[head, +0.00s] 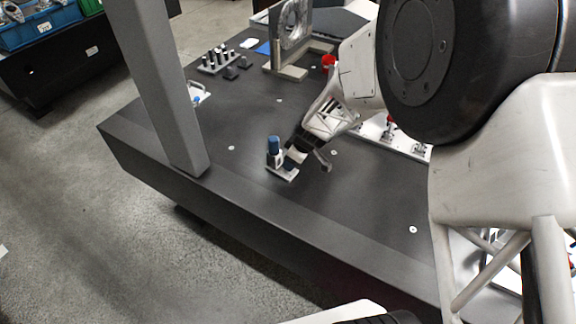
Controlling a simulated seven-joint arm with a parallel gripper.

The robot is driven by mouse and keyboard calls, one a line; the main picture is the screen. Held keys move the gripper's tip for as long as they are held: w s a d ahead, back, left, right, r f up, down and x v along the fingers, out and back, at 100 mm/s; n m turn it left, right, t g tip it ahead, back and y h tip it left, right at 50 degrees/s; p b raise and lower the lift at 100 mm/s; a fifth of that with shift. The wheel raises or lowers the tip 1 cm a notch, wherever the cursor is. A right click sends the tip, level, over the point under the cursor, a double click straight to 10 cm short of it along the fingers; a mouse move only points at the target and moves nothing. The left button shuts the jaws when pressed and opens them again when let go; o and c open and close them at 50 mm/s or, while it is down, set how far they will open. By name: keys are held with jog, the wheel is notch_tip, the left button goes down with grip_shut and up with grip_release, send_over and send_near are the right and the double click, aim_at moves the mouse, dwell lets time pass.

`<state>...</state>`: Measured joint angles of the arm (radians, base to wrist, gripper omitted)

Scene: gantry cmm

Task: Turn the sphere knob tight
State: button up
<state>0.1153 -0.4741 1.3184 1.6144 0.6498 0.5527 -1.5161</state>
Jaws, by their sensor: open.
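A small fixture (283,174) with a pale base plate stands on the dark table near its front edge. A dark blue upright cylinder (273,144) tops its left side, and a dark blue part also shows low on its right. I cannot make out a separate sphere knob, and the fixture is too small to tell which part turns. My gripper (308,160) is open just right of the fixture, tilted down toward it. Its left finger overlaps the fixture's right side in the picture. I cannot tell whether they touch. The other finger is apart, further right.
The dark table (235,120) is mostly clear around the fixture. A grey column (160,85) rises at left. Behind stand a rack of dark pins (215,62) and an upright plate with a ring (290,30). A white plate with red-topped parts (408,143) lies right, partly behind my arm.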

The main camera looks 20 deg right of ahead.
jog(key=shift+x, duration=2.2)
jog(key=c, duration=0.9)
jog(key=shift+c, duration=0.2)
jog(key=shift+m+t+h, duration=0.35)
jog(key=shift+m+h, duration=0.05)
jog(key=shift+m, duration=0.95)
jog(key=shift+m+t+h, duration=0.35)
jog(key=shift+m+h, duration=0.05)
jog(key=shift+m, duration=0.95)
